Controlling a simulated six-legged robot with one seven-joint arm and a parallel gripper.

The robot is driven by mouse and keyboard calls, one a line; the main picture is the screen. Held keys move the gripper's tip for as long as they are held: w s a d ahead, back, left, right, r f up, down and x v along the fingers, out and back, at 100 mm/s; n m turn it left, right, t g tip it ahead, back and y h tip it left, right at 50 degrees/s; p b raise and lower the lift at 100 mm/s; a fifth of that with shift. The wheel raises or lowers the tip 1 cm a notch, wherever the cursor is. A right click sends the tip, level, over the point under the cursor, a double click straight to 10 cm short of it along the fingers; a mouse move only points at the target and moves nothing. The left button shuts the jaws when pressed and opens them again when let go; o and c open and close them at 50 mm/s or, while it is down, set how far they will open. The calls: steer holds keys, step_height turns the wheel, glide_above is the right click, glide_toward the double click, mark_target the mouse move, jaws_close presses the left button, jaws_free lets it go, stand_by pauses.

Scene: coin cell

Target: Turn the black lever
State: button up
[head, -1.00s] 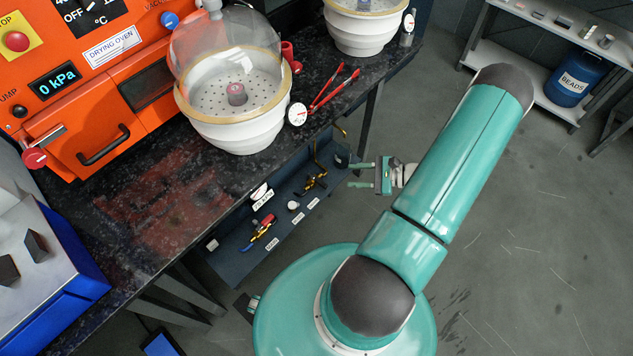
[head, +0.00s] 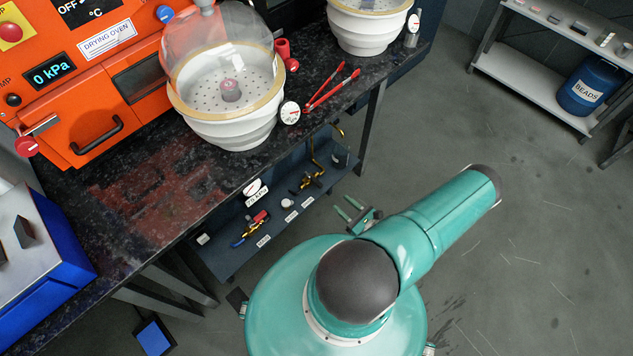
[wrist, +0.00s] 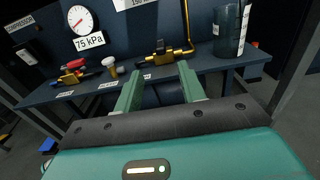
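A brass valve with a black lever (wrist: 164,54) sits on a yellow pipe on the low dark shelf. In the wrist view it is straight ahead, just beyond the fingertips. In the head view the valve (head: 313,179) is small, and the lever's exact angle is hard to tell. My gripper (wrist: 166,66) is open, with its two green fingers pointing at the shelf and nothing between them. In the head view my gripper (head: 345,207) is to the right of the shelf and apart from it.
A red-handled valve (wrist: 70,74), a gauge (wrist: 80,19) with a 75 kPa sign and a dark cylinder (wrist: 230,30) are also at the shelf. The bench (head: 125,215) overhangs it, with a drying oven (head: 75,75) and a domed desiccator (head: 232,115).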

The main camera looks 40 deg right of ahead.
mark_target(322, 186)
steer(key=w, duration=1.2)
steer(key=shift+w+a, duration=0.2)
steer(key=shift+w, duration=0.2)
steer(key=shift+c, duration=0.2)
jaws_close()
